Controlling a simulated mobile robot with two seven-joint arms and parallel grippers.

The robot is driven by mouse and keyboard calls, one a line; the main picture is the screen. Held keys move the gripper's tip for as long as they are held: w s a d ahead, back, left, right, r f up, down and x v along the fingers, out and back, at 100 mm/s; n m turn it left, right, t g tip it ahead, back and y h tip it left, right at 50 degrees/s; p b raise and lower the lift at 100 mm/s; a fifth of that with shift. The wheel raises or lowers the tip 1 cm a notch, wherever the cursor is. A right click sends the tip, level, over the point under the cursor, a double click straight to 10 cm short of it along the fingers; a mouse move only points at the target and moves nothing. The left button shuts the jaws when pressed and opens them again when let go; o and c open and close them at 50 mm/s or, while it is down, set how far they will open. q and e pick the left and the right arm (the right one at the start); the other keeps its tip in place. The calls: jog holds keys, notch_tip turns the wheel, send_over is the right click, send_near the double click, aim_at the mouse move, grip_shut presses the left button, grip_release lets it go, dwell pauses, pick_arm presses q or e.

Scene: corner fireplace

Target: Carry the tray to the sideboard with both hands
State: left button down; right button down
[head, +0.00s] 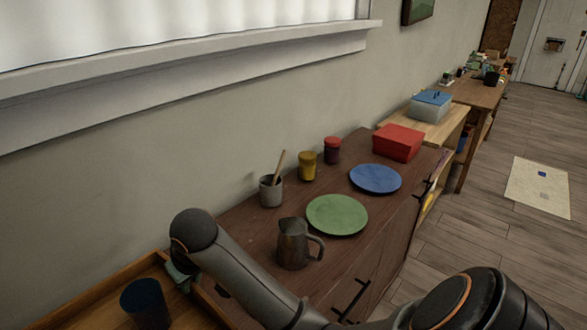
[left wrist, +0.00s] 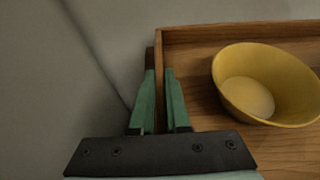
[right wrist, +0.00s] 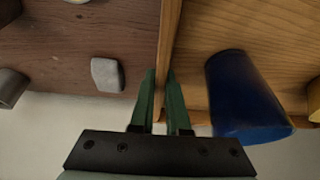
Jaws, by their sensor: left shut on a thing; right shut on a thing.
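The wooden tray (head: 88,297) is at the bottom left of the head view, partly cut off. A dark blue cup (head: 146,303) stands in it, and a yellow bowl (left wrist: 262,85) shows in it in the left wrist view. My right gripper (right wrist: 160,82) is shut on the tray's rim (right wrist: 168,30) beside the blue cup. My left gripper (left wrist: 160,85) is shut on the tray's rim at another side, near the bowl; it is outside the head view. The brown sideboard (head: 243,236) runs along the wall, beside the tray. I cannot tell whether the tray touches it.
On the sideboard are a metal pitcher (head: 293,246), green plate (head: 337,214), blue plate (head: 376,179), grey cup (head: 270,192), yellow jar (head: 307,166), dark red jar (head: 332,150) and red box (head: 398,142). The window sill (head: 180,82) juts out above. Floor (head: 450,230) is open at right.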

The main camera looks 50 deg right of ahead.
aim_at(196, 300)
pick_arm(q)
jog(key=shift+f, duration=0.35)
pick_arm(e)
jog(key=shift+f, duration=0.4)
pick_arm(q)
jog(key=shift+f+b, duration=0.1)
jog(key=shift+b, duration=0.2)
pick_arm(e)
jog(key=shift+f, duration=0.1)
